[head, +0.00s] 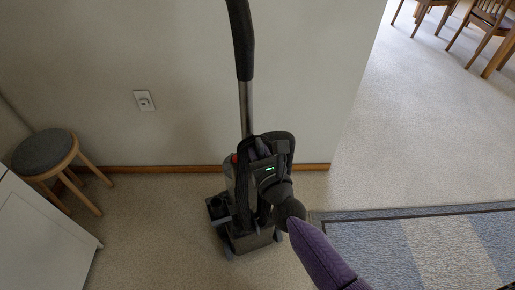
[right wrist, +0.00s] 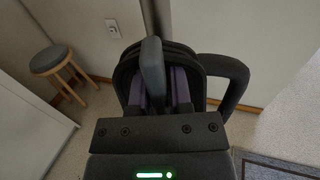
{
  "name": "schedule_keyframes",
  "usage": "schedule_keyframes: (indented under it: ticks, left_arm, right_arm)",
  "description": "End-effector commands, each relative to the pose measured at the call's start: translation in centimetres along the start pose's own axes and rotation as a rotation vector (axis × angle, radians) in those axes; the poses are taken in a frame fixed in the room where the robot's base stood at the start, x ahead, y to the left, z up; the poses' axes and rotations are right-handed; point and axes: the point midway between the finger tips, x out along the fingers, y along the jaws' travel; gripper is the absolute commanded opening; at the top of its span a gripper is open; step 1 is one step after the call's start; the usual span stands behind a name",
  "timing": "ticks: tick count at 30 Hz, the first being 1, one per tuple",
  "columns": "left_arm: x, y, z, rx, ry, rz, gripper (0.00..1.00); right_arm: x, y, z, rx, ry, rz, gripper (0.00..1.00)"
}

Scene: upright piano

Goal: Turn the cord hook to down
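An upright vacuum cleaner (head: 240,235) stands on the carpet by the wall. The grey cord hook (right wrist: 152,66) points up in the right wrist view, in front of the black cord coil (right wrist: 120,72). In the head view I cannot make out the hook clearly. My right gripper (head: 261,150) is at the upper body of the vacuum. In the right wrist view its two purple fingers (right wrist: 158,88) are apart, one on each side of the hook's lower part. I cannot see whether they touch it. My left gripper is not in view.
A round stool (head: 45,152) stands left, beside a white cabinet (head: 40,235). The wall (head: 310,80) with an outlet (head: 144,101) is close behind the vacuum. A striped rug (head: 430,250) lies right, and chairs (head: 490,20) stand far back. Carpet at the right is open.

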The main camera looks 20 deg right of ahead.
Motion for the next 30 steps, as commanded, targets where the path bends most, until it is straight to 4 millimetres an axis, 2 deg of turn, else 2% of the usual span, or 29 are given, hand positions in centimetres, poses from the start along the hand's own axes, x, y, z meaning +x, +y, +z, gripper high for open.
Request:
schedule_keyframes:
  ticks: [1, 3, 17, 23, 30]
  left_arm:
    - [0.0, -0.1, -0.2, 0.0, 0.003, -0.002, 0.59]
    - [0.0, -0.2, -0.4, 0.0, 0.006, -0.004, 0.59]
    - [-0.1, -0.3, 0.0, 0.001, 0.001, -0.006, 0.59]
    - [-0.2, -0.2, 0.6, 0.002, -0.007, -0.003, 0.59]
    - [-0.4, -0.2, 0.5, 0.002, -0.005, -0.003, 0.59]
  right_arm:
    - [0.0, 0.0, 0.0, 0.0, 0.0, 0.0, 0.12]
    - [0.0, 0.0, 0.0, 0.0, 0.0, 0.0, 0.0]
    - [0.0, 0.0, 0.0, -0.047, 0.0, 0.0, 0.0]
    - [0.0, 0.0, 0.0, -0.17, 0.001, 0.0, 0.0]
    - [0.0, 0.1, 0.0, -0.391, 0.0, 0.0, 0.0]
